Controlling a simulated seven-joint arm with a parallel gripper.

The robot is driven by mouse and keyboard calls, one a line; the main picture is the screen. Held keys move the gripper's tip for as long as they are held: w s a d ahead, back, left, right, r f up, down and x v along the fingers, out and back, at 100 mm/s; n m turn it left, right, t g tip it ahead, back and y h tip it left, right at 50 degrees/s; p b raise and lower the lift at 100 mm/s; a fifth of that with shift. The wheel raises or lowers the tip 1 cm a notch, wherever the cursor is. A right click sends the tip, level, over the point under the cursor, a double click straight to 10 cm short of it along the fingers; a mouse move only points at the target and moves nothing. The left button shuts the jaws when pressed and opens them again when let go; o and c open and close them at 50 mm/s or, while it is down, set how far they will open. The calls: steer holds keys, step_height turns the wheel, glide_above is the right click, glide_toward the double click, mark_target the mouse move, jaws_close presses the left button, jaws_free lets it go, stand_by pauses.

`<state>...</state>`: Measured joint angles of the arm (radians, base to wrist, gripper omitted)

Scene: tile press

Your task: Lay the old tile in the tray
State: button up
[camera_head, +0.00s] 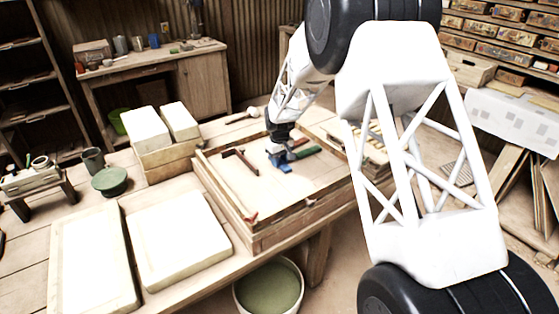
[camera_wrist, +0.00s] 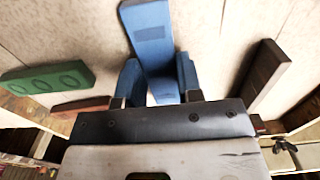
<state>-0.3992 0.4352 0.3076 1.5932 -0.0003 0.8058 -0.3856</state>
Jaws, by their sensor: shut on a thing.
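A blue tile (camera_wrist: 152,35) lies between the two blue-padded fingers of my gripper (camera_wrist: 158,78) in the wrist view; my gripper is shut on it. In the head view the blue tile (camera_head: 284,167) shows small below my gripper (camera_head: 279,150), low over the pale floor of the wooden tray (camera_head: 262,238). I cannot tell whether the tile touches that floor. The gripper hides part of it. A green tile (camera_wrist: 47,78) with oval marks lies to the left in the wrist view, and to the right of my gripper in the head view (camera_head: 308,152).
A dark brown bar (camera_wrist: 264,72) lies on the tray floor, left of my gripper in the head view (camera_head: 240,160). A red-brown piece (camera_wrist: 82,106) lies beside the green tile. Pale slabs (camera_head: 180,240) lie on the bench at left. The tray's near floor is clear.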

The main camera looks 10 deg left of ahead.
mark_target(280, 162)
steer(key=shift+f, duration=0.15)
steer(key=o, duration=1)
steer(key=shift+c, duration=0.2)
step_height(280, 162, up, 12)
stand_by(0.5)
steer(key=shift+r, duration=0.2)
